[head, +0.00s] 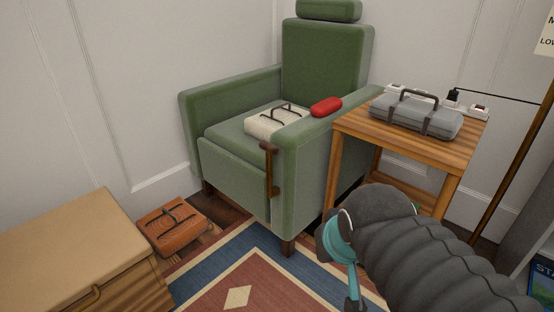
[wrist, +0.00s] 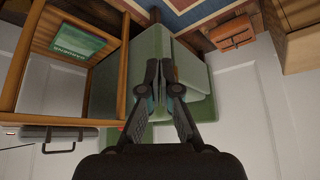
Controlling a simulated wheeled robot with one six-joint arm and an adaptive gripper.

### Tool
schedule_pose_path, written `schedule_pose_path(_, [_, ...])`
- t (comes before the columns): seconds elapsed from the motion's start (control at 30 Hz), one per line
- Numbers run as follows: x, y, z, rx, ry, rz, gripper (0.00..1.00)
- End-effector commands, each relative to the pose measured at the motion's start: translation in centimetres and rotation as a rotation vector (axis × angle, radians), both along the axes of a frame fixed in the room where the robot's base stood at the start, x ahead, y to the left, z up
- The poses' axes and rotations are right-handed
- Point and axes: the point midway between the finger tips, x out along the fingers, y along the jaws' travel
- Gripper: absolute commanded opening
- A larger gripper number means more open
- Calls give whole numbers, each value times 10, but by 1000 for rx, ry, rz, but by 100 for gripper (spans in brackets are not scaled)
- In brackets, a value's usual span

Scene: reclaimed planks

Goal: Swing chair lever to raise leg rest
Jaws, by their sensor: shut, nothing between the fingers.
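A green armchair (head: 322,62) stands against the wall. A dark brown lever (head: 271,172) stands upright on the front of its right-hand arm, with a short grip at the top. The leg rest panel (head: 232,172) hangs flat and folded down at the chair's front. My gripper (wrist: 162,72) is shut and empty, its fingers together in front of the green chair (wrist: 197,68) in the upside-down wrist view. In the head view my arm is right of the lever, apart from it and nearer the camera; the fingertips are not clear there. I cannot make out the lever in the wrist view.
A wooden side table (head: 404,141) with a grey case (head: 415,116) stands close right of the chair. An orange case (head: 172,226) and chest (head: 65,240) are at left; the rug (head: 210,276) is clear.

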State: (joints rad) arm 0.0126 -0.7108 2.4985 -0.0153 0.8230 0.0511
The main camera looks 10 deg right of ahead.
Motion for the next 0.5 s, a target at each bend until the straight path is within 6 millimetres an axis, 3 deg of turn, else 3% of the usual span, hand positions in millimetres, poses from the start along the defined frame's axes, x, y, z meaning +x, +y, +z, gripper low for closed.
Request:
schedule_pose_path(0.27, [110,-31,1,104,-231,-268,0])
schedule_pose_path(0.5, [200,-46,-8,326,-460,-424,0])
